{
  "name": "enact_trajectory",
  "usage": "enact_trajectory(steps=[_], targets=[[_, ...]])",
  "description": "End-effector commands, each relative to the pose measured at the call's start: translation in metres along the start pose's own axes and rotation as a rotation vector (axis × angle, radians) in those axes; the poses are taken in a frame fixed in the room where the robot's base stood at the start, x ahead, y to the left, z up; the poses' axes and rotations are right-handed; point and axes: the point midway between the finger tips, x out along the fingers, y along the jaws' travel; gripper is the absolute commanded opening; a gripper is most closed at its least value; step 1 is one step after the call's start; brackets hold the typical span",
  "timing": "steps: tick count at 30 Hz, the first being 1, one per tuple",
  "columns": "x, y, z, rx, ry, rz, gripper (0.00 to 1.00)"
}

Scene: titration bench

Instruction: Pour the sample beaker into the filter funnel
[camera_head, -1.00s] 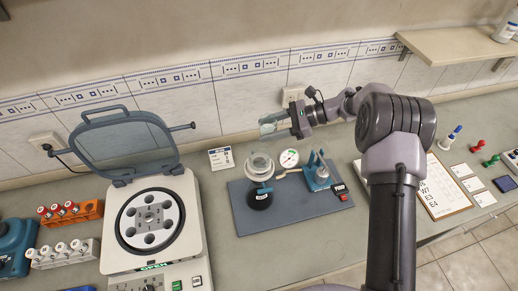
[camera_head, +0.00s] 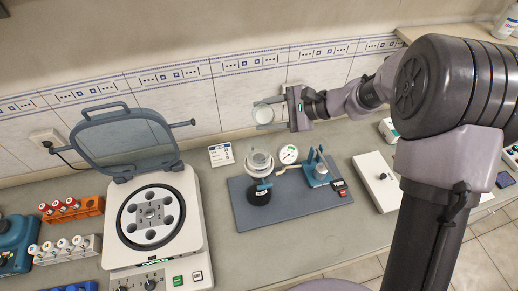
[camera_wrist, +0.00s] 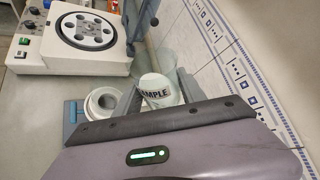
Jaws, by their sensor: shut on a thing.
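The sample beaker (camera_head: 264,115) is clear glass. My gripper (camera_head: 274,112) is shut on it and holds it in the air, above and behind the filter funnel (camera_head: 259,160). In the wrist view the beaker (camera_wrist: 157,91) shows a white label reading SAMPLE between the fingers (camera_wrist: 158,97). It looks tilted in the head view; I cannot tell whether any liquid leaves it. The funnel is round and pale, on a dark-based stand. It also shows in the wrist view (camera_wrist: 103,101), beside the beaker and partly hidden by my gripper.
The funnel stands on a blue-grey board (camera_head: 296,206) with a gauge (camera_head: 289,154) and a blue fixture (camera_head: 318,170). A centrifuge (camera_head: 152,225) with raised lid stands left. A tiled wall is close behind the beaker. A white box (camera_head: 377,180) lies right.

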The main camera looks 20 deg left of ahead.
Motion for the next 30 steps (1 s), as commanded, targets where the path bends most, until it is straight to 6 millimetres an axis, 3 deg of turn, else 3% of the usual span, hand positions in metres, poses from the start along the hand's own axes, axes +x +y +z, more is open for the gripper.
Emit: enact_trajectory(steps=[4, 30], targets=[[0.0074, 0.0114, -0.0083, -0.08, 0.028, -0.032, 0.04], [0.0057, 0.0102, -0.0055, -0.298, 0.105, -0.123, 0.04]])
